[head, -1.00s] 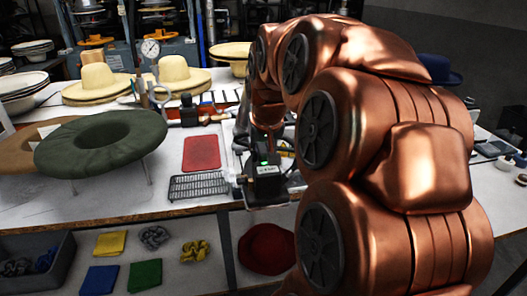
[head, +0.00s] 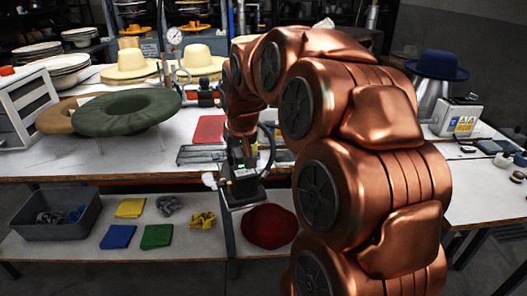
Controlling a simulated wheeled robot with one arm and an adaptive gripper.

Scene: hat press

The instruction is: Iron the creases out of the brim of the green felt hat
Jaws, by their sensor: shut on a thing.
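The green felt hat (head: 126,112) is at the left of the bench in the head view. Its wide brim rings a dark hollow, and it is held above the bench top on thin legs. Creases are too small to tell. My gripper (head: 243,180) is by the bench's front edge, right of the hat and well apart from it. It is shut on a dark tool (head: 243,192), probably the iron, with a black cord looping beside it. The fingertips are hidden. A white puff, perhaps steam, shows at the tool's left.
A red pad (head: 210,129) and a wire rack (head: 202,154) lie between hat and gripper. A tan hat (head: 55,117) is behind the green one. Straw hats (head: 130,66) stand behind. A blue hat (head: 438,66) is right. The shelf below holds folded cloths and a red hat (head: 269,226).

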